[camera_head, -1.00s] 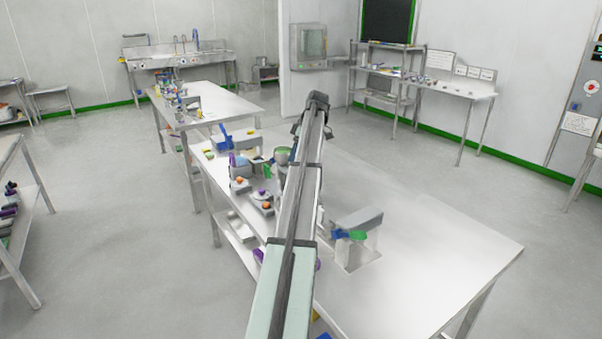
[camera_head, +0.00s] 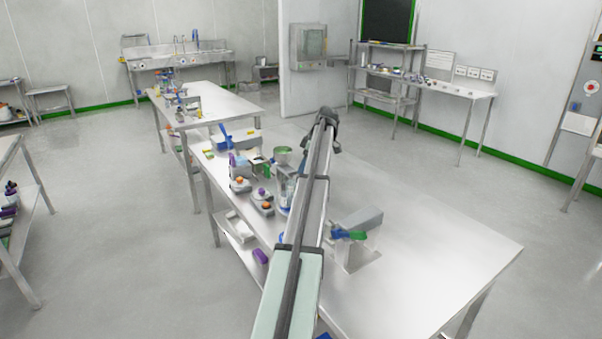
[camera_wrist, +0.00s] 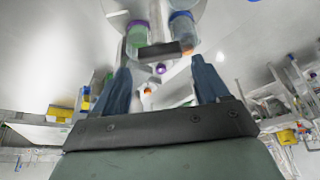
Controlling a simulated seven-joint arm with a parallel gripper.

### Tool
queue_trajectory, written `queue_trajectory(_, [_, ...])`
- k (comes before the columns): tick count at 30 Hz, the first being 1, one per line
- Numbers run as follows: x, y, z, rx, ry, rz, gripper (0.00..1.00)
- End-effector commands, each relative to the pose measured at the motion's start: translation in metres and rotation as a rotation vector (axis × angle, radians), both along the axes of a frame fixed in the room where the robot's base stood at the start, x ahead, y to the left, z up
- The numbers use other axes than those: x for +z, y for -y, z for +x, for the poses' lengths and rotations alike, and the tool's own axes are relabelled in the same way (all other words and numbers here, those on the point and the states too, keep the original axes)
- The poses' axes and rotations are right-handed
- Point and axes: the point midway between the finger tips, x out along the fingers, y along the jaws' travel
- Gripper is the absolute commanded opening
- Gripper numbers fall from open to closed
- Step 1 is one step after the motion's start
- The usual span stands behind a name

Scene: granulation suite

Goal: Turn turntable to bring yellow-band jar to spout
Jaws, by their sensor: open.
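In the wrist view my gripper (camera_wrist: 163,85) is open, with one finger on each side and nothing clearly held between them. Beyond the fingertips stand a jar with a purple lid and green contents (camera_wrist: 137,36) and a clear jar with a blue lid (camera_wrist: 182,27). A dark bar (camera_wrist: 165,51) crosses in front of them. A pale round plate (camera_wrist: 150,8), perhaps the turntable, is cut off at the top edge. I cannot tell which jar has the yellow band.
The steel table (camera_head: 420,235) is mostly clear on its right. A grey block with blue and green parts (camera_head: 350,232) stands right of my arm.

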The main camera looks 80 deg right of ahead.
Motion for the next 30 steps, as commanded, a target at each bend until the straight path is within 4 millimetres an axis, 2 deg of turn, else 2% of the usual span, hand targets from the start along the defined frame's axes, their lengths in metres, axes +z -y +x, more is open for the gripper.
queue_trajectory(3, [-0.017,-0.001,0.007,0.001,0.0,0.002,0.74])
queue_trajectory(9, [-0.033,0.0,0.013,0.0,0.0,0.001,0.74])
queue_trajectory(21, [-0.037,0.0,0.015,0.0,0.0,0.0,0.74])
queue_trajectory(30, [-0.037,0.0,0.015,0.0,0.0,0.0,0.47])
